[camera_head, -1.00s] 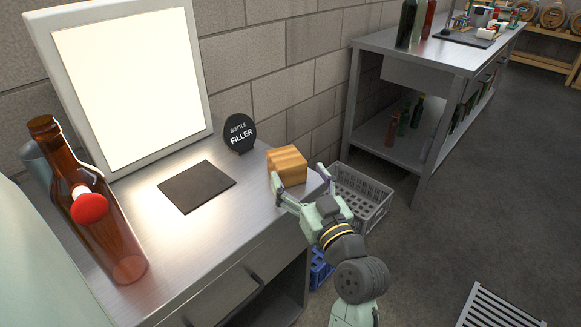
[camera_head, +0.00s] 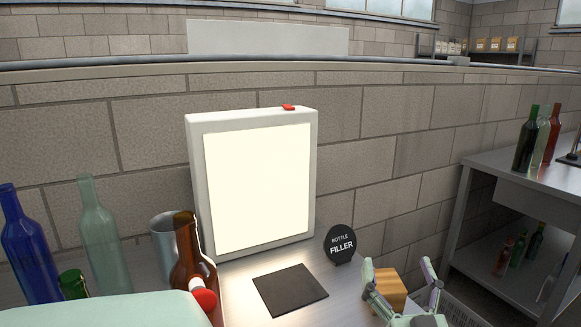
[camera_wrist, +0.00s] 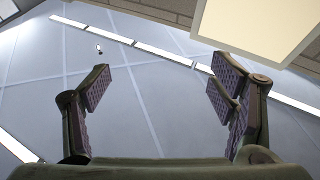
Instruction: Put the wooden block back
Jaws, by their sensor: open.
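The wooden block (camera_head: 388,287) rests near the right end of the steel counter in the head view, to the right of the black mat. My gripper (camera_head: 400,275) is at the lower edge of that view, its fingers pointing up and spread apart in front of the block. The near finger overlaps the block's left side; I cannot tell whether they touch. In the wrist view my gripper (camera_wrist: 160,90) is open and empty, with the ceiling lights behind it and no block in sight.
A dark mat (camera_head: 290,289) lies before the lit white panel (camera_head: 258,188). A brown bottle (camera_head: 187,255), a metal cup (camera_head: 163,240) and other bottles crowd the left. A grey crate (camera_head: 462,312) is at lower right.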

